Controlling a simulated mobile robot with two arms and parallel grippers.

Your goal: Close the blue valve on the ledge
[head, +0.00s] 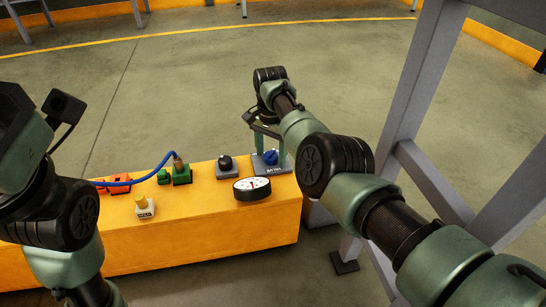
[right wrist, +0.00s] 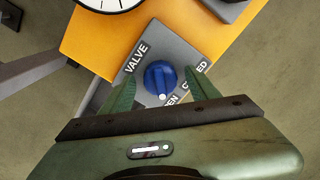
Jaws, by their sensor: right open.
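The blue valve (head: 271,157) is a round knob on a grey plate at the right end of the yellow ledge (head: 220,234). In the right wrist view the blue valve (right wrist: 160,78) has a white pointer mark on its lower side, toward the partly covered "OPEN" lettering. "VALVE" and a partly hidden "CLOSED" also show on the plate (right wrist: 182,50). My right gripper (right wrist: 160,88) is open, with one green finger on each side of the knob; I cannot tell whether they touch it. In the head view my left arm is at the left edge; its fingers are not visible.
A white gauge (head: 252,188) stands beside the valve. A grey metal frame (head: 412,120) rises close to my right arm.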

